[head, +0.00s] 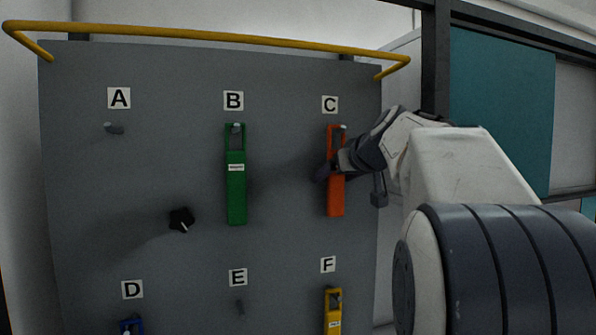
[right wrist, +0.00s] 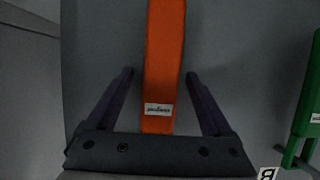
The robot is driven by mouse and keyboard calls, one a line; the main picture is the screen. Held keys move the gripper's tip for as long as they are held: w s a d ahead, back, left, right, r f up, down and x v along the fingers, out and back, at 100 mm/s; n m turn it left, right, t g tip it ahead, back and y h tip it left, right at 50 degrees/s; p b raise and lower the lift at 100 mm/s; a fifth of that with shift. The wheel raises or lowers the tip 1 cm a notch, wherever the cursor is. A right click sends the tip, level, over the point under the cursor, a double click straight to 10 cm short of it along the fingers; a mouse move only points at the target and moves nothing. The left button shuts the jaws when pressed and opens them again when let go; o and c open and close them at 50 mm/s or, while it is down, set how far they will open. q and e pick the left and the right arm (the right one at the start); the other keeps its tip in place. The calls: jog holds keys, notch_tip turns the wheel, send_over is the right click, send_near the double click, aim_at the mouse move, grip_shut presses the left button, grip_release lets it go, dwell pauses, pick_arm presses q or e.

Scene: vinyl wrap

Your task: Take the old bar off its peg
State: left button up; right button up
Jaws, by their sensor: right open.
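An orange-red bar (head: 335,200) hangs upright on the peg under label C (head: 330,105) on the grey board. I cannot tell from its looks whether it is the old bar. My right gripper (head: 331,169) is at its upper part, coming from the right. In the right wrist view the gripper (right wrist: 159,74) is open, with one finger on each side of the orange bar (right wrist: 164,50) and a gap on both sides. The bar's white label shows there; its peg end is hidden behind the gripper body. My left gripper is not in view.
A green bar (head: 236,190) hangs at B, a yellow one (head: 333,310) at F and a blue one (head: 132,326) at D. Pegs A (head: 114,128) and E (head: 240,307) are bare. A black knob (head: 181,219) and yellow rail (head: 230,39) stick out.

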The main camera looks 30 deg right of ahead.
jog(key=shift+w+f, duration=0.1)
grip_shut()
jog(key=shift+r, duration=0.2)
jog(key=shift+r+p, duration=0.55)
jog(key=shift+r, duration=0.15)
